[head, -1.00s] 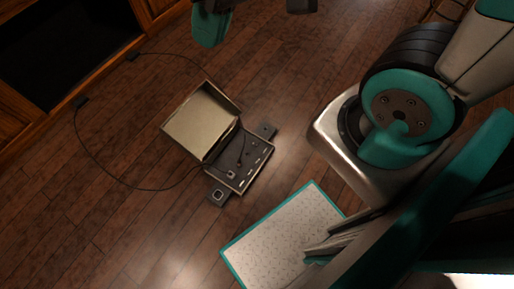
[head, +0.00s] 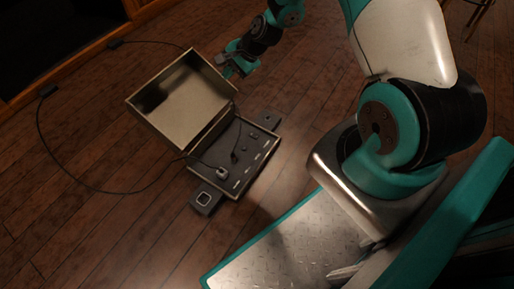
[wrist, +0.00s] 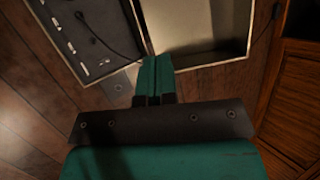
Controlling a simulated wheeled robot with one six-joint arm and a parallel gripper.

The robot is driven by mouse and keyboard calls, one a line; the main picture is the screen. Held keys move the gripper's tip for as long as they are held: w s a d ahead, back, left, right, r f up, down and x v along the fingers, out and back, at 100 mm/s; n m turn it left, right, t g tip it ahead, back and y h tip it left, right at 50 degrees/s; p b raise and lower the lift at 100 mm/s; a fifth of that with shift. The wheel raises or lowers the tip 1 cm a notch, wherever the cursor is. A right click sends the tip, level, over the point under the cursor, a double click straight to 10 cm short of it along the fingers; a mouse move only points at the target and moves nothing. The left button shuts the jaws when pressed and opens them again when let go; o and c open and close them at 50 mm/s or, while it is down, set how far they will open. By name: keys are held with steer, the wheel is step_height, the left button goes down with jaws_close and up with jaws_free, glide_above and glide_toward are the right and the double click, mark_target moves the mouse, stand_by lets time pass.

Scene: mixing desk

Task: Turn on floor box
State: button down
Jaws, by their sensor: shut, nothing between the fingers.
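The floor box (head: 230,165) lies on the wooden floor with its lid (head: 180,100) standing open. Its dark panel carries sockets and a row of small light-coloured parts, with a cable plugged in. A small square plate with a light-rimmed button (head: 203,199) sits at its near left corner, and a second dark plate (head: 268,120) sits at the far right corner. My gripper (head: 232,70) is shut and empty, close to the lid's far right edge. In the wrist view, the closed fingers (wrist: 155,78) overlap the box's edge beside the open lid (wrist: 205,30); contact cannot be told.
Open floor lies left of and below the box.

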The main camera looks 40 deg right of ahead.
steer(key=s+d+f+m+t+b, duration=0.1)
steer(key=d+f+m+b, duration=0.2)
steer(key=f, duration=0.9)
steer(key=s+d+f+m+h+b, duration=0.1)
steer(key=d+f+m+b, duration=0.2)
steer(key=f, duration=1)
steer(key=d+b, duration=0.1)
steer(key=b, duration=0.2)
steer(key=shift+d+f+m+t, duration=0.15)
steer(key=shift+d+m+t, duration=0.1)
steer(key=shift+m+t, duration=0.15)
steer(key=shift+f, duration=0.1)
steer(key=b, duration=0.7)
glide_above(256, 137)
step_height(256, 137, down, 8)
steer(key=shift+r, duration=0.25)
steer(key=shift+s+f, duration=0.1)
steer(key=shift+f, duration=0.4)
steer(key=shift+f, duration=0.15)
steer(key=shift+f, duration=0.3)
steer(key=shift+s+f+b, duration=0.1)
steer(key=shift+f+b, duration=0.2)
steer(key=shift+b, duration=0.1)
steer(key=shift+r, duration=0.1)
steer(key=shift+r+p, duration=0.65)
steer(key=shift+p, duration=0.1)
